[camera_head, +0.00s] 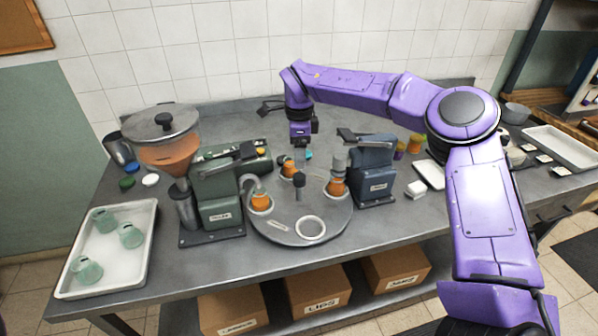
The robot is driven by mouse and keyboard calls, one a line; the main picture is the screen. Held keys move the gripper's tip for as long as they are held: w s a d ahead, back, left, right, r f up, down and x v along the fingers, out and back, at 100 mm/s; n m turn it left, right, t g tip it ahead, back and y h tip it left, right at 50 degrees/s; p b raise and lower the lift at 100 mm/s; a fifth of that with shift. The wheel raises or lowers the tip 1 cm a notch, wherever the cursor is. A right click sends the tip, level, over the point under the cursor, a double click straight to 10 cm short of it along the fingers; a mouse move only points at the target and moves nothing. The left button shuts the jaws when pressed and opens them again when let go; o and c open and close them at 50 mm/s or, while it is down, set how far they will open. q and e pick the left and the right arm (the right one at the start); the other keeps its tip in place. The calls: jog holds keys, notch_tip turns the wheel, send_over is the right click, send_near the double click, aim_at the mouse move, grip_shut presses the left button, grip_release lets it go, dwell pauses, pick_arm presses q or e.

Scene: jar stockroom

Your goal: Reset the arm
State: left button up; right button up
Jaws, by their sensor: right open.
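My right arm is purple and comes in from the right, reaching across the bench. Its right gripper (302,145) points down above the back of the round turntable (285,235). The jaws look small and apart, with nothing seen held between them. Just below the gripper, an orange jar (288,169) stands at the turntable's back, and a small teal piece is close by. Another orange jar (260,203) stands at the turntable's left and a third orange jar (336,188) at its right. My left gripper is not in view.
A green machine (215,200) with a hopper (165,150) stands left of the turntable, a blue machine (373,172) right. A white tray (75,283) at far left holds greenish jars. Cardboard boxes (318,292) sit below. A tiled wall is behind.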

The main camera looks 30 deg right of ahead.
notch_tip(320, 180, up, 2)
jog(key=shift+r, duration=0.1)
dwell(0.4)
